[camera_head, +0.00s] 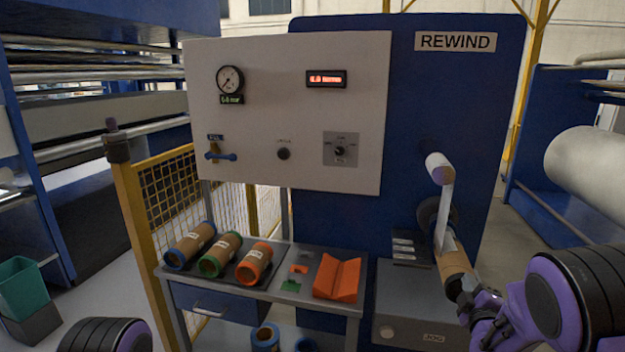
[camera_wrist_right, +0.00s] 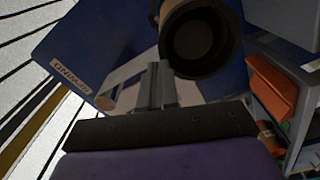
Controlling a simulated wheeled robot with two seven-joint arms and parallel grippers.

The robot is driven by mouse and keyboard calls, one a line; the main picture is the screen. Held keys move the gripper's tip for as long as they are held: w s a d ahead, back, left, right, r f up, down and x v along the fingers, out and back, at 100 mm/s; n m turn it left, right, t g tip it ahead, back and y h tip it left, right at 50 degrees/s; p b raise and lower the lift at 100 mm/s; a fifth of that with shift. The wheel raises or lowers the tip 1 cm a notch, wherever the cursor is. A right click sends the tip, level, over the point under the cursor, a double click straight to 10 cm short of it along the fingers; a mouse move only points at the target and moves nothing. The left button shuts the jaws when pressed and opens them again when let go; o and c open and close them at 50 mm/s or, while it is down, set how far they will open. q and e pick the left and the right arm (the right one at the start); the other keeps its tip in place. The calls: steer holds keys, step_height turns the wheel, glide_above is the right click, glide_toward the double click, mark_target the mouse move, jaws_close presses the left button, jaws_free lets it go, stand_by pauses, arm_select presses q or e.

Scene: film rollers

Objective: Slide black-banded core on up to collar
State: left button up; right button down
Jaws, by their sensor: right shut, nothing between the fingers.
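The black-banded core (camera_head: 455,268), a brown cardboard tube, points out toward me from the rewind machine, in line with the dark round collar (camera_head: 428,212). It appears to be on the machine's shaft, which is hidden. In the right wrist view its dark near end (camera_wrist_right: 201,38) fills the top middle. My right gripper (camera_head: 467,290) is just in front of that end, and its shut fingers (camera_wrist_right: 157,84) have nothing between them. I cannot tell whether they touch the core, or whether its far end meets the collar. My left gripper is out of view.
A white web strip (camera_head: 444,215) hangs from a roller (camera_head: 439,167) beside the core. Blue, green and orange-banded cores (camera_head: 220,254) lie on the side table, near an orange V-block (camera_head: 337,278). A grey box (camera_head: 415,300) stands below the core.

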steer(key=shift+w+d, duration=0.1)
steer(key=shift+w, duration=0.3)
steer(key=shift+w, duration=0.15)
steer(key=shift+w+d+b, duration=0.15)
steer(key=shift+w+b, duration=0.15)
steer(key=shift+w, duration=0.1)
steer(key=shift+w, duration=0.3)
stand_by(0.3)
steer(key=shift+w+d, duration=0.15)
steer(key=shift+w, duration=0.15)
steer(key=shift+w+b, duration=0.2)
steer(key=shift+b, duration=0.2)
steer(key=shift+w+d, duration=0.15)
steer(key=shift+w, duration=0.2)
steer(key=shift+w, duration=0.2)
steer(key=shift+w+d+b, duration=0.1)
steer(key=shift+w+b, duration=0.3)
steer(key=shift+b, duration=0.05)
